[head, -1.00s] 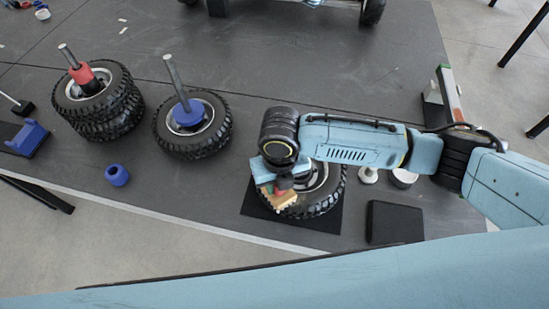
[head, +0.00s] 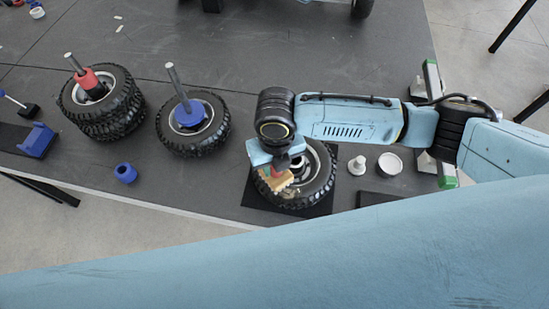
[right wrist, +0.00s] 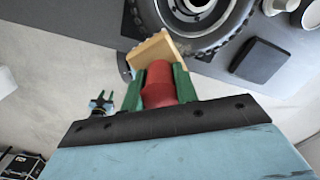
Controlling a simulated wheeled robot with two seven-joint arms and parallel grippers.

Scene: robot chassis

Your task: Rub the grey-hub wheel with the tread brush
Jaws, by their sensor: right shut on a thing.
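The grey-hub wheel (head: 318,187) lies flat on a black mat (head: 252,203), its near-left part covered by the brush and my right arm. It also shows at the top of the right wrist view (right wrist: 208,42). My right gripper (right wrist: 158,85) is shut on the red handle of the tread brush (right wrist: 157,48). In the head view the brush's wooden block (head: 272,183) overlaps the wheel's near-left tread and sidewall. In the right wrist view the block's edge meets the tread; I cannot tell whether they press together. My left gripper does not show in the head view.
Left of the mat stand a blue-hub wheel (head: 214,137) on a rod and a stack of wheels (head: 118,120) with a red collar. A blue ring (head: 126,173) lies nearer. Right are a white knob (head: 357,165), a white bowl (head: 390,164) and a black pad (head: 375,199).

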